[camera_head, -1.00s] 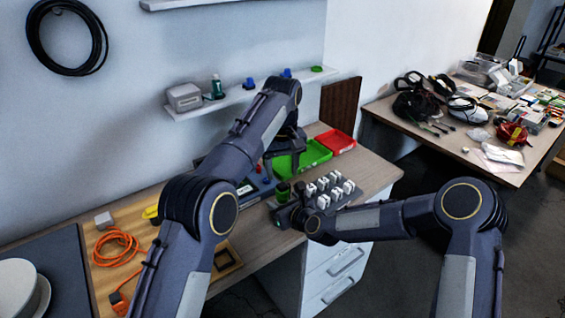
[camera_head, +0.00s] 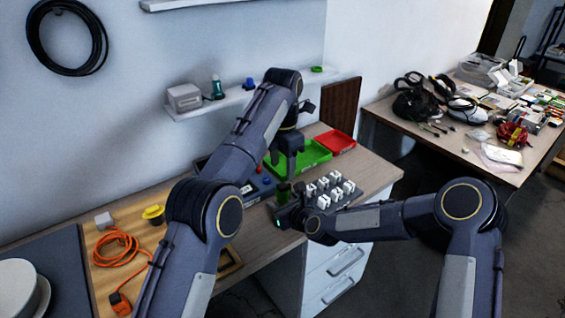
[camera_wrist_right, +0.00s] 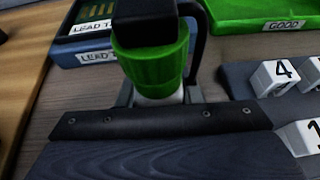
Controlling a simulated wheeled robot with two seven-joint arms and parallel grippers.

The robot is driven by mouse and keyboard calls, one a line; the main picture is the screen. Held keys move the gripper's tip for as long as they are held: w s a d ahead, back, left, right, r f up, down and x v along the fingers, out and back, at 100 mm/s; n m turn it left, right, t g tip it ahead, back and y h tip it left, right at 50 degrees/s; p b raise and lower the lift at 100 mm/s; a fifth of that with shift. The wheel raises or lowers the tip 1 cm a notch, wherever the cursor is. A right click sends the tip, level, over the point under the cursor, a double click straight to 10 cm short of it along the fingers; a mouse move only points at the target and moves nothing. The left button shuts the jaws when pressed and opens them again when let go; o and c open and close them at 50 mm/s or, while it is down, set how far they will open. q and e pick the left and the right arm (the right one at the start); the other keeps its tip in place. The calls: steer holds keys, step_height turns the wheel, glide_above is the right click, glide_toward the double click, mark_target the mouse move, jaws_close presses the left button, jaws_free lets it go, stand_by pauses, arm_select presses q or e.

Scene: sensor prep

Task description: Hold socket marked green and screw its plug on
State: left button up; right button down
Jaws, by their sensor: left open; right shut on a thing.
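A green ribbed collar (camera_wrist_right: 150,62) stands upright in the right wrist view, with a pale part (camera_wrist_right: 158,97) under it. A black block sits over the collar, with a dark curved strip beside it; I cannot tell whether it is the plug's body or part of my left gripper. The green piece also shows small in the head view (camera_head: 283,190). My right gripper (camera_head: 288,212) is shut on the socket low down, its fingertips partly hidden. My left gripper (camera_head: 286,166) is open, pointing down just above the green piece. Any thread contact is hidden.
A rack (camera_head: 352,199) of white numbered blocks stands close to the right. Behind are a green tray (camera_head: 316,152) marked GOOD, a red tray (camera_head: 337,141) and a blue lead tester (camera_head: 262,186). An orange cable (camera_head: 118,246) lies left.

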mark_target(282, 185)
arm_select(q)
steer(key=shift+f, duration=0.1)
steer(key=shift+f, duration=3.9)
steer(key=c, duration=1)
steer(key=o, duration=1.1)
steer(key=shift+r, duration=2.3)
